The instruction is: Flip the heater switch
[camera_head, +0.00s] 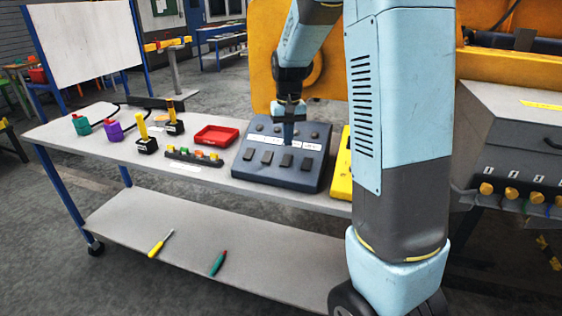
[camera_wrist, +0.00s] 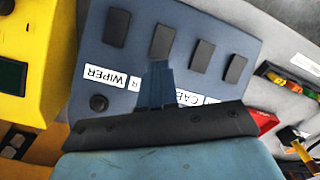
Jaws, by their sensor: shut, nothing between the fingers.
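A dark blue-grey switch panel (camera_head: 258,176) lies on the bench, with a row of several black rocker switches along its front and round knobs behind. It fills much of the wrist view (camera_wrist: 185,20). White labels sit between; WIPER (camera_wrist: 105,78) and part of CAB (camera_wrist: 198,98) are readable. A label next to WIPER shows only an R (camera_wrist: 135,83); my fingers cover the rest, so I cannot tell which switch is the heater's. My gripper (camera_head: 288,142) is shut and empty, pointing down over the label strip. I cannot tell whether its tips touch the panel.
A yellow box (camera_head: 342,178) stands close right of the panel. A red tray (camera_head: 216,136) and a dark strip with coloured pieces (camera_head: 193,156) lie to its left. The lower shelf (camera_head: 190,228) holds two hand tools.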

